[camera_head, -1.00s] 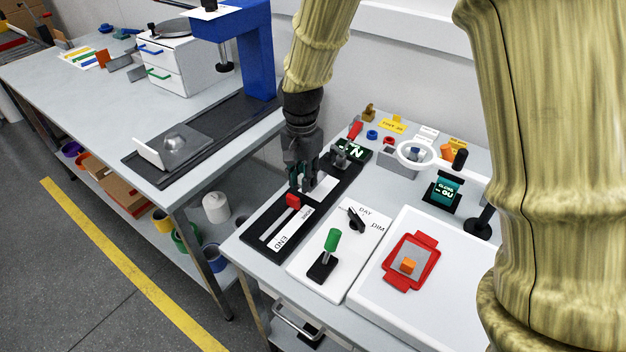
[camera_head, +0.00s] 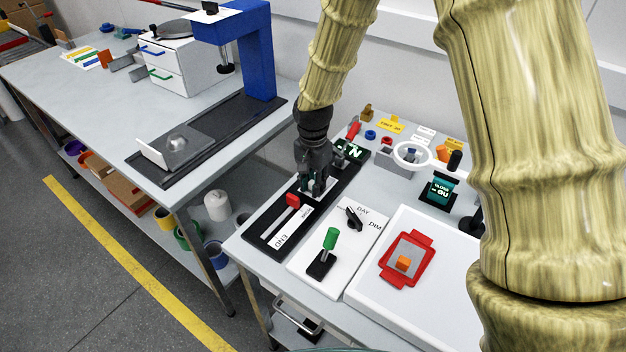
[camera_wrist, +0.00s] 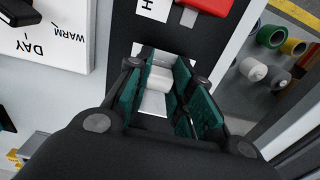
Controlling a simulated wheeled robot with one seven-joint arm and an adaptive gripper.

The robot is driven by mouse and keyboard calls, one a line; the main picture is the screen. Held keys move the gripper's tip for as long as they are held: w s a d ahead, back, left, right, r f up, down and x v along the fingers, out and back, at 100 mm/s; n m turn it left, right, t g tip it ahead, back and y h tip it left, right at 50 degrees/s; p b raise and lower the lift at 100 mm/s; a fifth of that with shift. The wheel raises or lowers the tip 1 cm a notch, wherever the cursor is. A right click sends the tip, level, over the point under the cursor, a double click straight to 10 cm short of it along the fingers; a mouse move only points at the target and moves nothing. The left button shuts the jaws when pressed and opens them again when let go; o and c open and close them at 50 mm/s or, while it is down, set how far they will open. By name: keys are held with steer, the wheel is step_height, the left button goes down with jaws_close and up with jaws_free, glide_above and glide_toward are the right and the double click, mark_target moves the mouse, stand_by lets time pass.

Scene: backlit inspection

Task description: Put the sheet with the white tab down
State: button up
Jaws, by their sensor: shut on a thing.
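My gripper (camera_head: 316,190) points down over the black panel (camera_head: 257,238) on the right-hand table, behind a red knob (camera_head: 292,200). In the wrist view its green-padded fingers (camera_wrist: 160,95) are shut on a small white block, the white tab (camera_wrist: 158,80). A pale flat surface (camera_wrist: 153,103) shows under the tab between the pads; I cannot tell whether it is the sheet or whether it touches the panel. The fingers hide most of it in the head view.
A green-topped lever (camera_head: 330,238) and a black knob (camera_head: 353,216) stand just right of the panel. A red frame (camera_head: 388,272) with an orange block (camera_head: 403,263) lies on a white box (camera_head: 440,285). A ring magnifier (camera_head: 411,163) stands behind. A gap separates the left bench (camera_head: 80,85).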

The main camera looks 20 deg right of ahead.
steer(key=o, duration=0.8)
steer(key=shift+f, duration=0.1)
step_height(320, 180, up, 12)
steer(key=shift+r+b, duration=0.15)
steer(key=shift+b, duration=0.6)
